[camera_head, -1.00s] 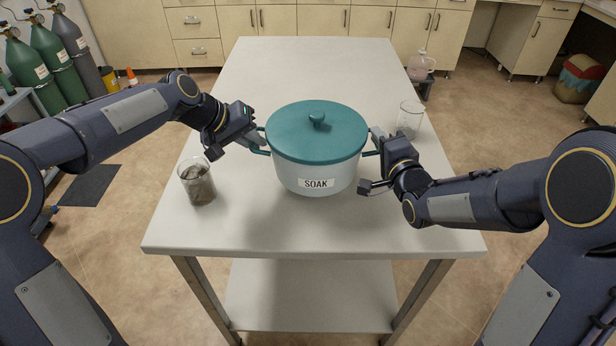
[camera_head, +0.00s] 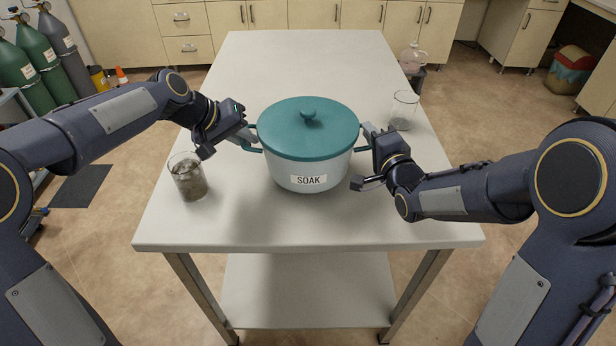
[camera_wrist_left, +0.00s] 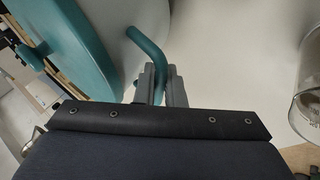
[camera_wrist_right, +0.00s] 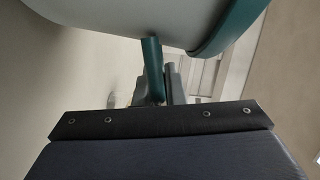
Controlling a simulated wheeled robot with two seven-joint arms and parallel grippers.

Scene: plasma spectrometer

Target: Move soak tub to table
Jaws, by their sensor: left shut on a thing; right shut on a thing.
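The soak tub (camera_head: 305,175) is a white pot labelled SOAK with a teal lid (camera_head: 308,125) and teal side handles. It is upright over the white table (camera_head: 250,235), and I cannot tell whether its base touches the top. My left gripper (camera_head: 250,137) is shut on the left handle, which also shows between the fingers in the left wrist view (camera_wrist_left: 150,48). My right gripper (camera_head: 372,138) is shut on the right handle, seen in the right wrist view (camera_wrist_right: 153,60). Parts of both handles are hidden by the fingers.
A glass beaker with dark contents (camera_head: 188,178) stands on the table to the left of the tub, below my left gripper. Another clear beaker (camera_head: 403,110) stands at the right, behind my right gripper. The table's far part (camera_head: 305,60) is clear.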

